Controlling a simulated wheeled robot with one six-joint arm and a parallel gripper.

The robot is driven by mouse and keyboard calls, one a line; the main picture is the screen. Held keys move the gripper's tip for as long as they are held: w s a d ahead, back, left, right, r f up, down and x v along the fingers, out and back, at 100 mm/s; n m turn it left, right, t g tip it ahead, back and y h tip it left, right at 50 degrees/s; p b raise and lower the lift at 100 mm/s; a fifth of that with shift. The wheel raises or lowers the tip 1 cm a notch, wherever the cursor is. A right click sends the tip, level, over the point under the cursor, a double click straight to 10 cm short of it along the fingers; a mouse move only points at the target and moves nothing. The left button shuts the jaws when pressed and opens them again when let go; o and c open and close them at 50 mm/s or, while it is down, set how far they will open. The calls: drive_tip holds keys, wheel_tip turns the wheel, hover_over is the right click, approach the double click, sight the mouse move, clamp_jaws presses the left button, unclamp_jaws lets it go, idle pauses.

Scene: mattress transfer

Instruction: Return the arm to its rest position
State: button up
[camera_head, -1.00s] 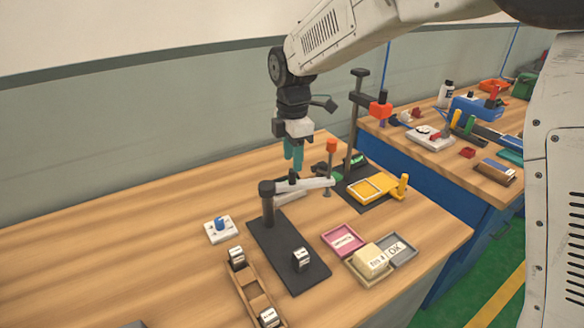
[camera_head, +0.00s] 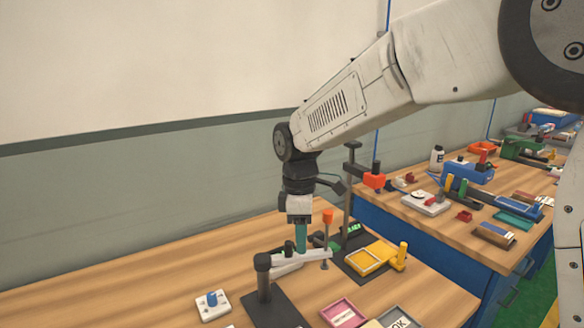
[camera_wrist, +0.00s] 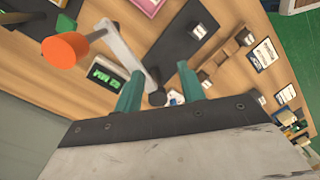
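My gripper (camera_head: 301,248) hangs from my arm with its teal fingers pointing down over the wooden bench (camera_head: 150,275). In the head view it overlaps the pale swing arm (camera_head: 300,262) on its dark post; I cannot tell the exact gap. In the wrist view my gripper (camera_wrist: 158,80) has its two teal fingers spread apart, with no object seen held between them. The swing arm (camera_wrist: 122,47) and a lit green display (camera_wrist: 104,75) lie beyond the fingertips.
An orange-topped post (camera_head: 327,235), a tall dark stand (camera_head: 349,190) and a yellow tray fixture (camera_head: 370,258) stand close by. A white block with a blue knob (camera_head: 212,304) sits to the left. A second cluttered bench (camera_head: 400,205) is at right. The bench's left is clear.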

drive_tip(key=s+d+r+m+t, duration=0.1)
drive_tip(key=s+d+r+m, duration=0.2)
drive_tip(key=s+d+m, duration=0.5)
drive_tip(key=s+d+r+m+t, duration=0.1)
drive_tip(key=s+d+r+m, duration=0.1)
drive_tip(key=s+d+m, duration=0.7)
drive_tip(key=s+d, duration=0.7)
drive_tip(key=s, duration=0.4)
drive_tip(key=shift+d+r+y, duration=0.3)
drive_tip(key=shift+d+r, duration=0.05)
drive_tip(key=shift+r, duration=0.05)
